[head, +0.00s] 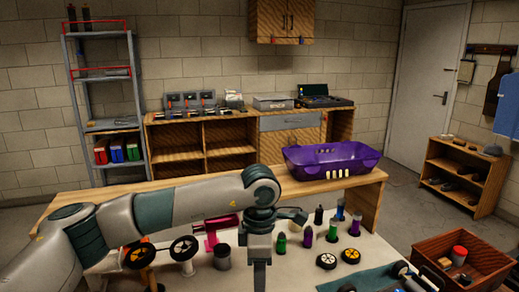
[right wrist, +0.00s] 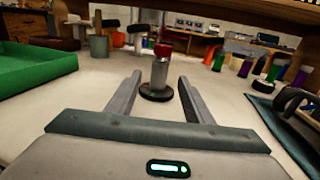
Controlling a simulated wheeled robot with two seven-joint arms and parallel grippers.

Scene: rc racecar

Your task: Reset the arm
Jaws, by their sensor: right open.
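My left arm (head: 195,203) comes in from the left of the head view and reaches across the workbench. Its wrist bends down at the middle, and the left gripper (head: 260,272) points down over the bench. Its fingers cannot be made out, so I cannot tell whether it is open or shut. My right gripper (right wrist: 160,80) shows in the right wrist view with two grey fingers spread apart and nothing gripped. A grey cylinder with a red top (right wrist: 160,72) stands upright on a dark round base, ahead between the fingers. The right gripper is not visible in the head view.
The white benchtop (head: 300,268) holds wheels (head: 327,261), several small bottles (head: 307,237) and a pink-red part (head: 221,223). A green tray (right wrist: 35,70) lies left of the right gripper; a dark mat (right wrist: 290,125) lies right.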

